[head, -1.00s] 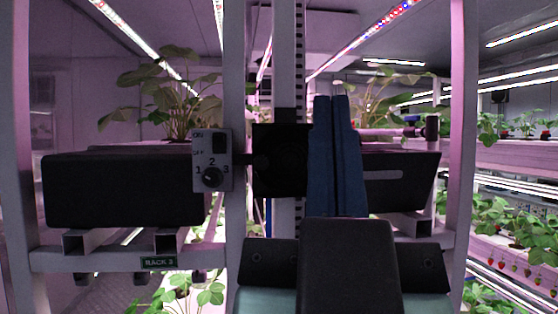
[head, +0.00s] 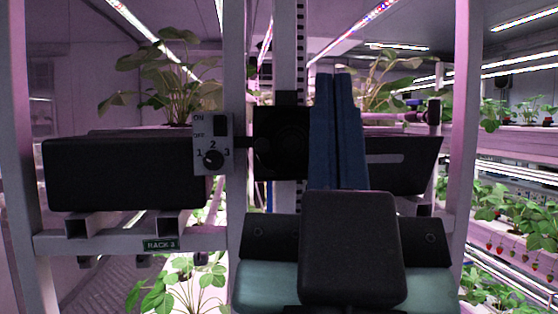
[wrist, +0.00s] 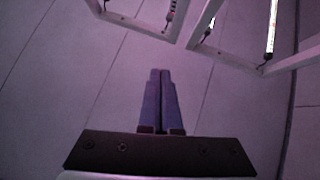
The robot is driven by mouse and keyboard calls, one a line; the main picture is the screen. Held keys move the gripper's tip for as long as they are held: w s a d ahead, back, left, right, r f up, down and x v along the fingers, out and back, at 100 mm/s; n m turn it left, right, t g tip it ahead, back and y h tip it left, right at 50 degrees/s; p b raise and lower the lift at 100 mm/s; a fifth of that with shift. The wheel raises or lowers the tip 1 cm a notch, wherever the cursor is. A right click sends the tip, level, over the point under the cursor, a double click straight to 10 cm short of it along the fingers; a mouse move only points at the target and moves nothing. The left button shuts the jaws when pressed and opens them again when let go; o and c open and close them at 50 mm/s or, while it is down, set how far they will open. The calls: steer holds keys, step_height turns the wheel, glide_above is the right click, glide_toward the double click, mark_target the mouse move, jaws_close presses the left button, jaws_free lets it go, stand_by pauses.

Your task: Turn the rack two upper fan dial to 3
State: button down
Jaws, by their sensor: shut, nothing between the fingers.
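The fan dial (head: 213,160) is a round black knob on a small grey control box (head: 199,146) on the rack. The numbers 1, 2 and 3 are printed left, above and right of it. Its small pointer mark is too fine to read surely. A dark ON/OFF rocker switch (head: 220,125) sits above it. My gripper (head: 333,75) is shut and empty, its blue fingers upright to the right of the box and apart from it. In the wrist view my gripper (wrist: 160,70) shows over bare floor; the dial is not seen there.
A green label (head: 161,245) starting with RACK is on the lower rail; its number is blurred. A black trough (head: 125,175) lies left of the box, with a leafy plant (head: 165,70) above. Rack posts (head: 235,60) stand close. More plants (head: 515,215) grow at right.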

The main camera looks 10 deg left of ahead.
steer(key=c, duration=1.4)
jaws_free()
steer(key=o, duration=0.5)
steer(key=w+g, duration=0.1)
steer(key=w+a+m+p, duration=0.1)
steer(key=shift+w+a+g, duration=0.3)
steer(key=shift+w+g, duration=0.05)
steer(key=shift+g, duration=0.05)
steer(key=shift+o, duration=1.2)
steer(key=w+a+g, duration=0.1)
steer(key=w+a+f+m+g+y+p, duration=0.1)
steer(key=w+a+g+y+p, duration=0.1)
steer(key=w, duration=0.1)
steer(key=shift+a+f+m, duration=0.35)
steer(key=shift+f+m, duration=0.05)
steer(key=m+g+y+p, duration=0.2)
steer(key=g+y+p, duration=0.1)
steer(key=g, duration=0.2)
glide_toward(212, 163)
steer(key=p+x, duration=0.4)
steer(key=x, duration=0.3)
steer(key=shift+r+p, duration=0.2)
steer(key=shift+p, duration=0.1)
steer(key=shift+w+a+f, duration=0.15)
steer(key=shift+w+a, duration=0.05)
steer(key=shift+w, duration=0.5)
